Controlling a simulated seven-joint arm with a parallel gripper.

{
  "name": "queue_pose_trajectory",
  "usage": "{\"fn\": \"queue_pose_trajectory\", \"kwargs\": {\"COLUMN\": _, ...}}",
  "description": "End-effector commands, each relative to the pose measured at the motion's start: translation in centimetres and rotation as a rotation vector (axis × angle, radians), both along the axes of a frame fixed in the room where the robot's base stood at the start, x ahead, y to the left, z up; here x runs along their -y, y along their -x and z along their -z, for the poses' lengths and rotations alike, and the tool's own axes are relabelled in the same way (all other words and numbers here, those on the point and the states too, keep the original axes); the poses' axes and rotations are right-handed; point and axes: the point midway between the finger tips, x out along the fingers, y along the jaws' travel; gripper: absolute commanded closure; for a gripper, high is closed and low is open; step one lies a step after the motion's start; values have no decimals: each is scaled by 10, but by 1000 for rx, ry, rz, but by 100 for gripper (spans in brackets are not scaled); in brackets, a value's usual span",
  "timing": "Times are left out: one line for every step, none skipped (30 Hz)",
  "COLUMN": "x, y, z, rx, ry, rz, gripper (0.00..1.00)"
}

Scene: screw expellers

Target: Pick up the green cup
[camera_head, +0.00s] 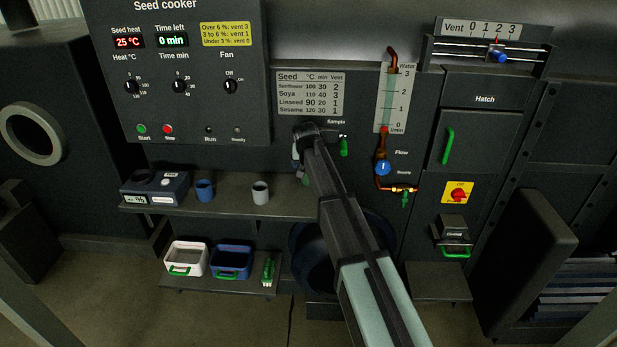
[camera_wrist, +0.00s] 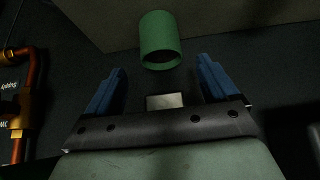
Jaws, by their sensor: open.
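The green cup (camera_wrist: 160,42) shows in the wrist view, beyond the fingertips and between their lines. Its rim faces my gripper (camera_wrist: 162,72), and the cup looks empty of any grip. The two blue fingers are spread apart with a clear gap between them. In the head view my gripper (camera_head: 299,160) hangs in front of the panel over the right part of the shelf. My arm hides most of that spot, so I cannot make out the green cup clearly there.
On the shelf (camera_head: 230,207) stand a blue cup (camera_head: 205,190), a grey cup (camera_head: 261,192) and a scale box (camera_head: 155,187). A white bin (camera_head: 186,258) and a blue bin (camera_head: 231,262) sit below. Pipes with a blue knob (camera_head: 382,167) are at right.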

Motion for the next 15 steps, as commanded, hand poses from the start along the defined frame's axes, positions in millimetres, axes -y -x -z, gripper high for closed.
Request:
{"fn": "queue_pose_trajectory", "kwargs": {"x": 0, "y": -1, "z": 3, "rx": -1, "ry": 0, "rz": 0, "gripper": 13}}
{"fn": "queue_pose_trajectory", "kwargs": {"x": 0, "y": -2, "z": 5, "rx": -1, "ry": 0, "rz": 0, "gripper": 13}}
{"fn": "queue_pose_trajectory", "kwargs": {"x": -1, "y": -3, "z": 8, "rx": -2, "ry": 1, "rz": 1, "gripper": 13}}
{"fn": "queue_pose_trajectory", "kwargs": {"x": -1, "y": -4, "z": 11, "rx": -2, "ry": 1, "rz": 1, "gripper": 13}}
{"fn": "queue_pose_trajectory", "kwargs": {"x": -1, "y": -6, "z": 14, "rx": -3, "ry": 1, "rz": 1, "gripper": 13}}
{"fn": "queue_pose_trajectory", "kwargs": {"x": -1, "y": -8, "z": 19, "rx": -2, "ry": 1, "rz": 1, "gripper": 13}}
{"fn": "queue_pose_trajectory", "kwargs": {"x": -2, "y": -10, "z": 22, "rx": -2, "ry": 1, "rz": 1, "gripper": 13}}
{"fn": "queue_pose_trajectory", "kwargs": {"x": -2, "y": -11, "z": 26, "rx": -1, "ry": 1, "rz": 1, "gripper": 13}}
{"fn": "queue_pose_trajectory", "kwargs": {"x": -2, "y": -14, "z": 31, "rx": -2, "ry": 1, "rz": 1, "gripper": 13}}
{"fn": "queue_pose_trajectory", "kwargs": {"x": -2, "y": -17, "z": 35, "rx": -2, "ry": 1, "rz": 1, "gripper": 13}}
{"fn": "queue_pose_trajectory", "kwargs": {"x": -2, "y": -19, "z": 38, "rx": -2, "ry": 1, "rz": 1, "gripper": 13}}
{"fn": "queue_pose_trajectory", "kwargs": {"x": -2, "y": -21, "z": 41, "rx": -2, "ry": 1, "rz": 1, "gripper": 13}}
{"fn": "queue_pose_trajectory", "kwargs": {"x": -2, "y": -22, "z": 43, "rx": -1, "ry": 1, "rz": 1, "gripper": 13}}
{"fn": "queue_pose_trajectory", "kwargs": {"x": -2, "y": -23, "z": 44, "rx": -1, "ry": 0, "rz": 0, "gripper": 13}}
{"fn": "queue_pose_trajectory", "kwargs": {"x": -2, "y": -23, "z": 45, "rx": 0, "ry": 0, "rz": 0, "gripper": 13}}
